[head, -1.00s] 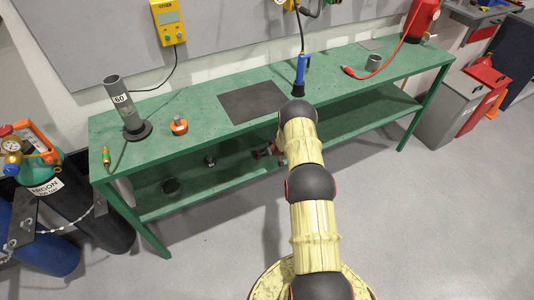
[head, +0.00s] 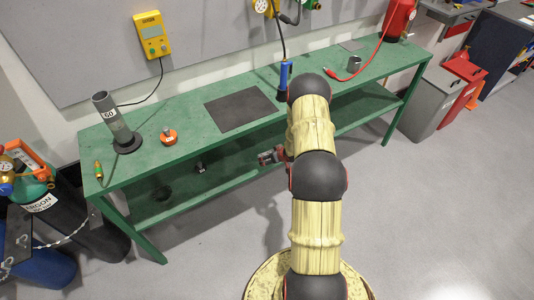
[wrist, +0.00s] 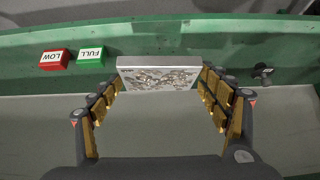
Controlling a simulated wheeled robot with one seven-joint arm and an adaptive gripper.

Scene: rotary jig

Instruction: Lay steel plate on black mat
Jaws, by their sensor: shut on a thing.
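The steel plate (wrist: 158,75), a bright silver rectangle with a mottled face, sits between the fingers of my gripper (wrist: 160,82) in the wrist view. Both golden-padded fingers meet its side edges, so the gripper is shut on it. The black mat (head: 240,110) lies flat and bare on the green bench top in the head view. In the head view my arm hides most of the gripper and the plate; a dark and red part of my wrist shows beside the arm, in front of the bench and below the mat's level.
The green bench (head: 190,140) has a lower shelf. A grey tube (head: 115,125) on a black base and an orange-topped item (head: 168,136) stand left of the mat; a blue-handled tool (head: 284,77) stands right of it. Red LOW (wrist: 54,59) and green FULL (wrist: 91,56) blocks show in the wrist view.

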